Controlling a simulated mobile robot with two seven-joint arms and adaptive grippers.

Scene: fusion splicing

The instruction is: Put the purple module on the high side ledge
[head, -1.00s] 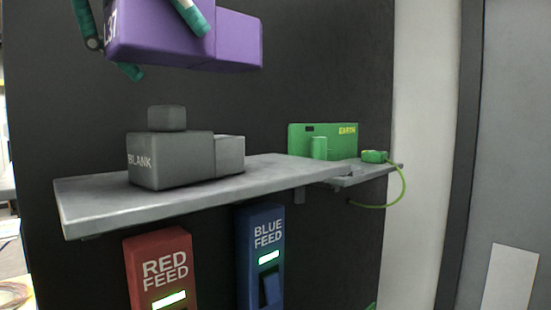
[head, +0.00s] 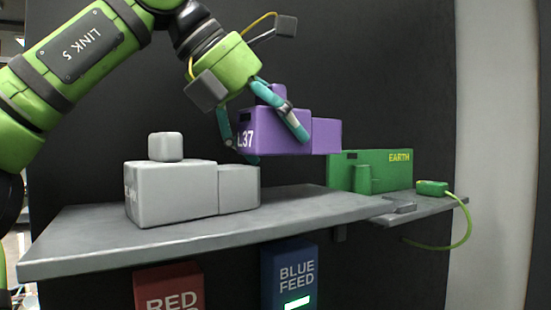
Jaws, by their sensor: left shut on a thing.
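The purple module (head: 320,137), a stepped block marked L37, is held in my left gripper (head: 268,135). The teal fingers close around its larger part near the top knob. The module hangs level above the grey ledge (head: 310,207), right of the blank block, with a gap beneath it. It overlaps the left part of the green EARTH module in the picture. My right gripper is not in view.
A light grey blank block (head: 172,193) stands on the ledge's left part. The green EARTH module (head: 385,170) stands at the right, near a green plug (head: 432,187) with a cable. Red (head: 168,290) and blue (head: 290,277) feed units are below. The ledge between is clear.

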